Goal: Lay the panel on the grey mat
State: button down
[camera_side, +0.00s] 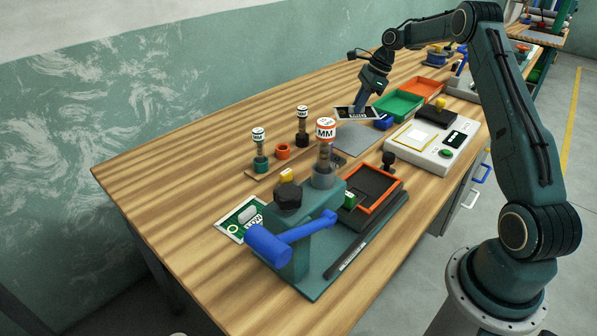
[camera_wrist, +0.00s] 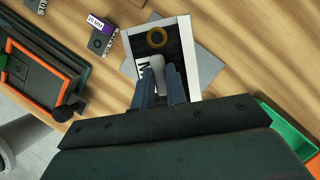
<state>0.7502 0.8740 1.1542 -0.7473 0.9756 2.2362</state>
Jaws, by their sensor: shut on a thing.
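The panel (camera_side: 357,114) is dark with white end strips and white lettering. In the wrist view the panel (camera_wrist: 185,45) shows a gold ring and a pale raised piece between my fingers. My gripper (camera_side: 362,104) is shut on the panel from above; its two fingers (camera_wrist: 160,74) close on the pale piece. The grey mat (camera_side: 352,141) lies on the bench below and in front of the panel. In the wrist view the grey mat (camera_wrist: 211,66) shows past the panel's edges, partly hidden by it. I cannot tell the exact height of the panel above the mat.
A green tray (camera_side: 398,104) and an orange tray (camera_side: 428,86) lie behind. A white device (camera_side: 433,146) sits right of the mat. Stamps and a blue-handled press (camera_side: 290,238) stand in front.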

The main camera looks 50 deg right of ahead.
aim_at(350, 138)
jog(key=shift+w+d+f, duration=0.15)
jog(key=shift+d+f, duration=0.25)
jog(key=shift+f, duration=4)
jog(key=shift+f, duration=0.2)
jog(key=c, duration=1.4)
grip_release()
jog(key=shift+c, duration=0.2)
jog(key=shift+r, duration=0.15)
jog(key=v, duration=1.2)
jog(key=shift+r, duration=0.1)
jog(key=shift+a, duration=0.1)
